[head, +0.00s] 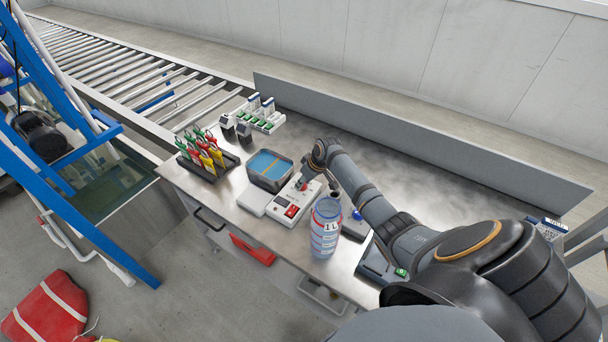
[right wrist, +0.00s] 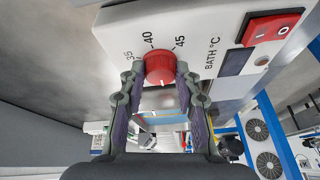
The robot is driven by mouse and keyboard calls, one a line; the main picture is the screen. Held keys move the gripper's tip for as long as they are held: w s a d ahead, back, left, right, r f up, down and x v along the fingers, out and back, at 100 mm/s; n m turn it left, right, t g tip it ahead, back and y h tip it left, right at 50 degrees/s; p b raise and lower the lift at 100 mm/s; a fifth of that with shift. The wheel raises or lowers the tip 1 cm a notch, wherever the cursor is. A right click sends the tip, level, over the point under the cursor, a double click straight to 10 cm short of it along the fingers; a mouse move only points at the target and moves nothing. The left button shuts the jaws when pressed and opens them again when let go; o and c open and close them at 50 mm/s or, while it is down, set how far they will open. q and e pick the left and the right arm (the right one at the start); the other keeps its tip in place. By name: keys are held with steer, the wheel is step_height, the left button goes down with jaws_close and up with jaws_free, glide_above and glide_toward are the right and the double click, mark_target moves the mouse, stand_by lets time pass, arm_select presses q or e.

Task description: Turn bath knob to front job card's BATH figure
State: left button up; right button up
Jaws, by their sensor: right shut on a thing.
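The red bath knob (right wrist: 160,68) sits on the white control box (right wrist: 115,28) in the right wrist view, beside printed 35, 40 and 45 and the words BATH °C. My right gripper (right wrist: 160,80) has one finger on each side of the knob and is shut on it. The knob's pointer is not clear. In the head view my right gripper (head: 307,183) is over the back of the control box (head: 283,211), beside the blue-filled bath (head: 270,166). Small cards (head: 255,101) stand in a white rack (head: 265,124); their figures are too small to read. My left gripper is out of view.
A red rocker switch (right wrist: 272,29) is on the same box. A 1L jug (head: 325,230) stands just right of the box. A rack with red, green and yellow tools (head: 205,155) is left of the bath. The back right of the steel bench (head: 420,180) is clear.

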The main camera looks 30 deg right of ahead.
steer(key=shift+a+r+m+h+p, duration=0.1)
steer(key=shift+m+h+p, duration=0.3)
steer(key=shift+m+p, duration=0.5)
steer(key=o, duration=1.1)
steer(key=shift+o, duration=0.2)
steer(key=v, duration=1.1)
steer(key=shift+s+r, duration=0.2)
steer(key=shift+r, duration=0.15)
